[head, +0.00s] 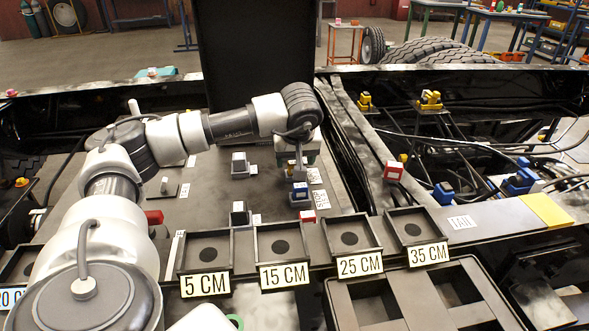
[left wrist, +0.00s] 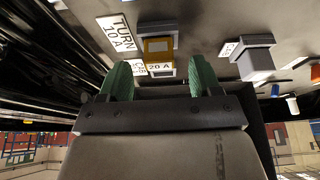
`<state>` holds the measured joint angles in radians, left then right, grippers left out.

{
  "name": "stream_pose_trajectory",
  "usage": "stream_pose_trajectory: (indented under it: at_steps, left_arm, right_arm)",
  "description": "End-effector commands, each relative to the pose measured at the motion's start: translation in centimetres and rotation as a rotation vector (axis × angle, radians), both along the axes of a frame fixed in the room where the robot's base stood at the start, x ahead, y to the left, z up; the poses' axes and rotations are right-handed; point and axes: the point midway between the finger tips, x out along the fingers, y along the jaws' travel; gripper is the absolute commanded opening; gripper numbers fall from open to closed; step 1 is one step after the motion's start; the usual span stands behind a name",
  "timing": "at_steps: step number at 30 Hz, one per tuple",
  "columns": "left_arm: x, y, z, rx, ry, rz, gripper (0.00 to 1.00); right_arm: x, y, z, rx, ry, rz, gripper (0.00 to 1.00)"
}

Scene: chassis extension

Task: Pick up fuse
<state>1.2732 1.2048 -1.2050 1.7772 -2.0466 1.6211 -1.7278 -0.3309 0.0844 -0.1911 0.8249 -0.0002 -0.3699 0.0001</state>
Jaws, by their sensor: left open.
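The fingers hold nothing. In the head view my left gripper (head: 298,150) hangs over the panel, partly hidden by its own wrist. My right gripper is not in view.
Other holders (head: 240,163) stand on the panel (head: 215,185). A grey block (left wrist: 256,60) is right of the fuse in the wrist view. Trays marked 5 CM (head: 205,251) to 35 CM (head: 414,227) line the near edge. Cables and a dark frame lie to the right.

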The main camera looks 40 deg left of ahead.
Motion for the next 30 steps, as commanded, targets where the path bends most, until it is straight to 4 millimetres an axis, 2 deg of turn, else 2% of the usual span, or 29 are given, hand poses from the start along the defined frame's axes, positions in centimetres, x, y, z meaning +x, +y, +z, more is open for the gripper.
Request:
stream_pose_trajectory:
  at_steps: [3,6,13,23,30]
  left_arm:
    - [0.4,0.5,-1.6,0.000,0.002,0.001,0.64]
    - [0.5,0.7,-2.2,0.000,0.001,0.000,0.64]
    - [0.6,0.7,-2.3,0.000,0.000,0.000,0.64]
    - [0.6,0.7,-2.3,0.000,0.000,0.000,0.13]
    - [0.6,0.7,-2.2,-0.001,-0.001,0.000,0.11]
  right_arm:
    - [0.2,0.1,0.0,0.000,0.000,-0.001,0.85]
    - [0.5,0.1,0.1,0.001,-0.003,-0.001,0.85]
    - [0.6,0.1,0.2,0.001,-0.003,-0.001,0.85]
    - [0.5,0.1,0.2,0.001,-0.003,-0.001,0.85]
    - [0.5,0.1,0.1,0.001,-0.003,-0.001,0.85]
